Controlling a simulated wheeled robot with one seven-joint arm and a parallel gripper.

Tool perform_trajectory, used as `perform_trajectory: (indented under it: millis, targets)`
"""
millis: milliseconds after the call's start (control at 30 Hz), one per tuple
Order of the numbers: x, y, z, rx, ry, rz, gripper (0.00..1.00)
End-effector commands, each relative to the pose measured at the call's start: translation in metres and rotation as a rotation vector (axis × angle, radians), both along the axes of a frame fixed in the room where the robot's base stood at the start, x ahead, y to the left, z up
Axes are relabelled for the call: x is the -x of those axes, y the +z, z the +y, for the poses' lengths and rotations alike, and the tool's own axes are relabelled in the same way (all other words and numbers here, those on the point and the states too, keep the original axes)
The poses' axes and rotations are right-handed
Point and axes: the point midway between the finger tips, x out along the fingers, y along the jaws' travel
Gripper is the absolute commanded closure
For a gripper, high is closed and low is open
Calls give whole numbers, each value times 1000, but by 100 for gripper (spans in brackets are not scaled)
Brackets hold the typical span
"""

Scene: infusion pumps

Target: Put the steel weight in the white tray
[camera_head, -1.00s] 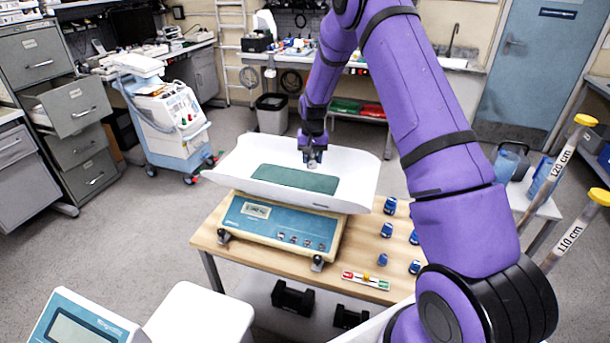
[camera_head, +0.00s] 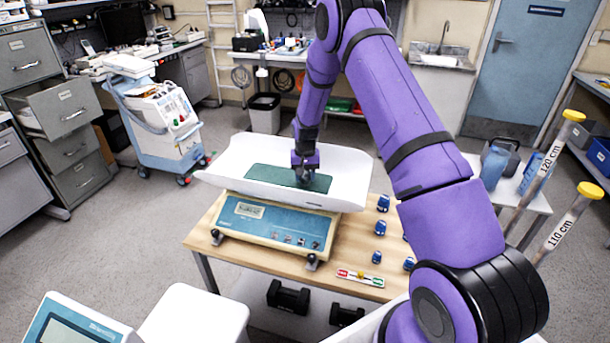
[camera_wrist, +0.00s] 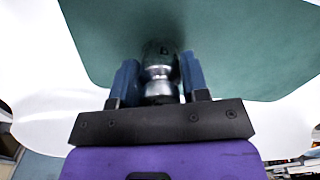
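The steel weight (camera_wrist: 159,88) is shiny and rounded with a narrow neck. In the wrist view it sits between the two blue fingers of my gripper (camera_wrist: 159,82), which look closed against its sides. In the head view my gripper (camera_head: 305,175) points down over the green mat in the white tray (camera_head: 240,158) of the scale. The weight is mostly hidden there by the gripper. I cannot tell whether its base touches the mat (camera_head: 270,174).
The scale body (camera_head: 270,225) stands on a wooden table (camera_head: 345,260). Several blue objects (camera_head: 380,228) and a red, yellow and green strip (camera_head: 360,277) lie right of and in front of it. Upright rods (camera_head: 575,215) stand at the far right.

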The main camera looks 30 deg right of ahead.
Motion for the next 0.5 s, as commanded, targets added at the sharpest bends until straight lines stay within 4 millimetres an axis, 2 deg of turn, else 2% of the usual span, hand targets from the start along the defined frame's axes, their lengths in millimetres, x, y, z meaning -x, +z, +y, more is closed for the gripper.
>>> perform_trajectory:
  millis: [33, 100, 367, 500]
  targets:
    - [0, 0, 0, 0, 0, 0, 46]
    - [0, 0, 0, 0, 0, 0, 35]
    - [0, 1, 0, 0, 0, 0, 35]
    - [-1, 11, 0, 1, 0, -2, 35]
